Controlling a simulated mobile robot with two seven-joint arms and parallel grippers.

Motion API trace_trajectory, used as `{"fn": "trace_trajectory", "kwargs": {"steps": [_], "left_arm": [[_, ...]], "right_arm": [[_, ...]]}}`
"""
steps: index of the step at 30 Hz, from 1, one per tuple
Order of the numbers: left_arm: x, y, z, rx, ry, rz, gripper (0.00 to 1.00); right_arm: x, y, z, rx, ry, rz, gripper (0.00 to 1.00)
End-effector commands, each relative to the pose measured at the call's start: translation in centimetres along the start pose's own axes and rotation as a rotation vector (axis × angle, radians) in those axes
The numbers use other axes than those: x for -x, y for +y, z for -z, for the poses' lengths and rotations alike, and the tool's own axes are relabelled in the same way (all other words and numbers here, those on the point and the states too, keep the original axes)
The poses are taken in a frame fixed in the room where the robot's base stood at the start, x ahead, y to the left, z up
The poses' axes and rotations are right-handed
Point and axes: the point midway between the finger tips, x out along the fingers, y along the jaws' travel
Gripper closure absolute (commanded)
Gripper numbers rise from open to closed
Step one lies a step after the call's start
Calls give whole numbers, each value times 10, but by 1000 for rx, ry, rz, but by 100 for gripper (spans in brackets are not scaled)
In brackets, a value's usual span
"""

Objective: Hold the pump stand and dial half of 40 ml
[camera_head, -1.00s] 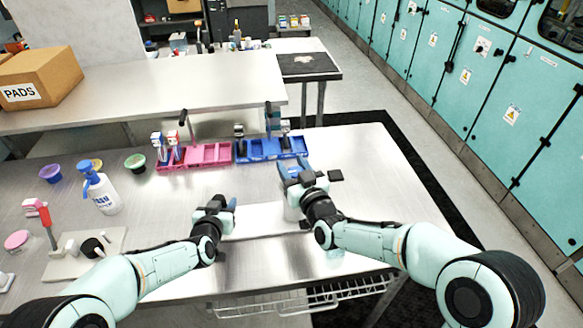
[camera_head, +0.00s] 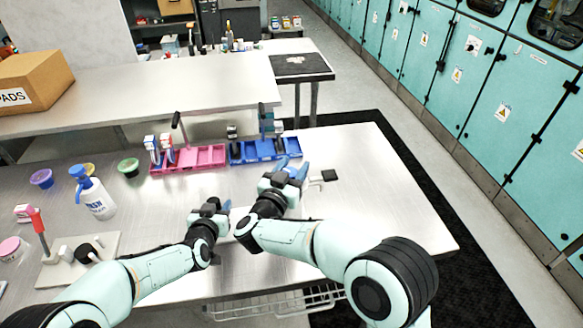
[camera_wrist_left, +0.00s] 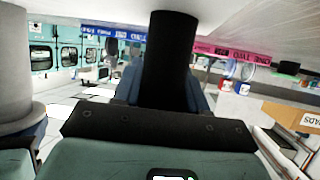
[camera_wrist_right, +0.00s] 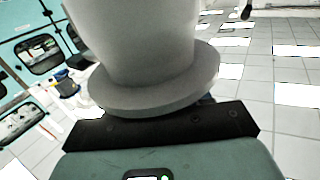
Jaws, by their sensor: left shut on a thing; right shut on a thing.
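My left gripper (camera_head: 227,206) is low over the front of the steel table. In the left wrist view its blue fingers are shut on a thick black upright post (camera_wrist_left: 170,60), which looks like the pump stand. My right gripper (camera_head: 296,170) is farther right and back. In the right wrist view it is shut on a pale grey round body with a wide flange (camera_wrist_right: 150,60), which looks like the dial. A similar grey flanged piece (camera_wrist_left: 18,75) stands at the left edge of the left wrist view. The arms hide most of the pump in the head view; no scale is readable.
A pink tray (camera_head: 205,158) and a blue tray (camera_head: 265,149) with pipettes stand behind the grippers.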

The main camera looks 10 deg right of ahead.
Motion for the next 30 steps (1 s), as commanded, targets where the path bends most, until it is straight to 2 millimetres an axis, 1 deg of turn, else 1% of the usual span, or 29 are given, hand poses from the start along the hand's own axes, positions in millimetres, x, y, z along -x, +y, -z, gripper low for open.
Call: {"fn": "trace_trajectory", "kwargs": {"steps": [3,9,23,24,25,26,30], "left_arm": [[0,1,-1,-2,-3,-1,100],[0,0,-1,-2,-3,-1,100],[0,0,-1,0,-3,1,100],[0,-1,-1,0,-3,1,100],[0,-1,-1,0,-3,1,100],[0,-1,-1,1,-3,1,100],[0,-1,-1,2,-2,1,100]], "right_arm": [[0,1,1,-1,3,-48,83],[0,2,1,-1,2,-91,83],[0,2,1,0,1,-100,83],[0,2,1,0,1,-100,42],[0,2,1,0,1,-100,33],[0,2,1,0,1,-100,31],[0,2,0,0,0,-99,31]]}}
